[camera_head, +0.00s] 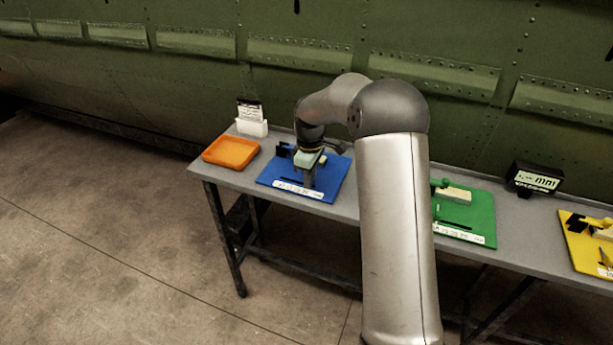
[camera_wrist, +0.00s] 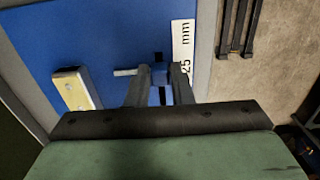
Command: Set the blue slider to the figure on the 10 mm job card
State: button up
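The blue board (camera_head: 334,182) lies on the bench, with a white scale strip (camera_head: 298,190) along its front edge. In the wrist view, the strip (camera_wrist: 183,45) shows "25" and "mm". My gripper (camera_head: 309,184) is down over this board; the wrist view shows its two fingers (camera_wrist: 161,70) apart. A blue piece, apparently the slider (camera_wrist: 160,76), shows between them across a dark slot; I cannot tell whether the fingers press on it. A pale block (camera_wrist: 78,88) lies left of the fingers. The white card (camera_head: 250,112) at the bench's back left has unreadable text.
An orange tray (camera_head: 231,152) stands left of the blue board. A green board (camera_head: 478,213) and a yellow board (camera_head: 580,245) lie to the right, with a black display (camera_head: 535,180) showing "mm" behind them. The green fuselage wall (camera_head: 450,75) rises behind the bench. My arm hides the bench's middle.

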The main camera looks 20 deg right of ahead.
jog(key=o, duration=0.3)
jog(key=shift+s+d, duration=0.1)
jog(key=shift+d, duration=0.1)
jog(key=shift+a, duration=0.1)
notch_tip(320, 180, up, 17)
jog(key=shift+r, duration=0.2)
